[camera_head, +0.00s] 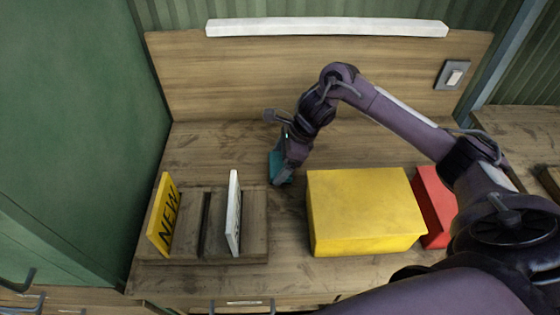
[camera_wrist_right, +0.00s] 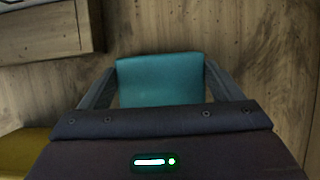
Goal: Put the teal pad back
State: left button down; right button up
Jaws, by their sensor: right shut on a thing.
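The teal pad (camera_head: 275,166) is in my right gripper (camera_head: 283,178), at the back middle of the wooden table in the head view. In the right wrist view the teal pad (camera_wrist_right: 160,78) sits between the two fingers of the right gripper (camera_wrist_right: 158,85), which are shut on it. The head view does not clearly show whether the pad touches the table. A wooden rack (camera_head: 187,223) stands to the left of the gripper. It holds an upright yellow "NEW" sign (camera_head: 161,216) and an upright white card (camera_head: 234,213). My left gripper does not show.
A large yellow box (camera_head: 362,212) stands right of the rack, with a red box (camera_head: 434,206) beside it, partly behind my right arm. A white bar (camera_head: 326,27) tops the wooden back panel (camera_head: 230,80). The table between rack and back panel is clear.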

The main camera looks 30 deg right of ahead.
jog(key=shift+f, duration=0.4)
jog(key=shift+f+b, duration=0.15)
jog(key=shift+b, duration=0.15)
jog(key=o, duration=0.7)
jog(key=v, duration=1.2)
jog(key=shift+d, duration=0.1)
